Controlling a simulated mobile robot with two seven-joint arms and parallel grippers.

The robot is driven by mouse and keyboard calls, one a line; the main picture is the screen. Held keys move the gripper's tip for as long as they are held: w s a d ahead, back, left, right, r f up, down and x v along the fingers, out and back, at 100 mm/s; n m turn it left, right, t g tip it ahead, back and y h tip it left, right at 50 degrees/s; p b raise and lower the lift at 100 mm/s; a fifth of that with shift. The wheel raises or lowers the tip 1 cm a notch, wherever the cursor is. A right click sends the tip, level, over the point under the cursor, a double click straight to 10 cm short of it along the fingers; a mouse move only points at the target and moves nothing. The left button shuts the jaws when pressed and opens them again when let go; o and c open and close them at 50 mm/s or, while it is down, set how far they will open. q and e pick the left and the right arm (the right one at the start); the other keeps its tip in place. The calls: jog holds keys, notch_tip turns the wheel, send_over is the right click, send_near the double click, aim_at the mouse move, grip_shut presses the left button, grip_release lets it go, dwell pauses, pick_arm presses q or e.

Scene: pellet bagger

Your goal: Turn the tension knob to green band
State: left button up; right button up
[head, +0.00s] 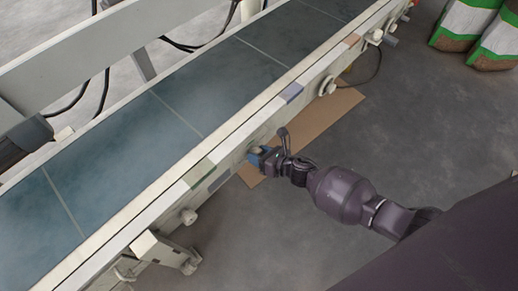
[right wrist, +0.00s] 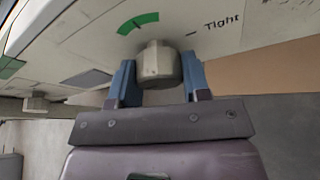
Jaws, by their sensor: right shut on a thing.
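The tension knob (right wrist: 156,64) is a pale grey, blocky knob on the side rail of the conveyor. A green band (right wrist: 138,22), a short curved arc, is painted beside it, with the word "Tight" (right wrist: 222,22) to the right in the right wrist view. My right gripper (right wrist: 158,84) has its blue fingers on both sides of the knob and is shut on it. In the head view my right gripper (head: 262,157) is at the rail's outer side and mostly hides the knob. Which way the knob points is not clear. My left gripper is not in view.
The conveyor belt (head: 130,135) runs diagonally, with its pale rail (head: 225,145) along the near side. Another knob-like fitting (head: 327,85) sticks out farther along the rail. A cardboard sheet (head: 320,121) lies on the floor. Green-and-white bags (head: 466,24) stand at the top right.

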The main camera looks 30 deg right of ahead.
jog(key=m+y, duration=0.2)
jog(key=m, duration=0.2)
jog(key=m+y, duration=0.2)
jog(key=m, duration=0.1)
jog(key=shift+f+y, duration=0.1)
jog(key=shift+y, duration=0.2)
jog(key=m+t+y, duration=0.1)
jog(key=m, duration=0.3)
jog(key=m+t, duration=0.1)
jog(key=m, duration=0.1)
jog(key=m+y, duration=0.1)
jog(key=m, duration=0.2)
jog(key=shift+t, duration=0.4)
jog(key=o, duration=0.9)
jog(key=v, duration=1.1)
jog(key=shift+f, duration=0.1)
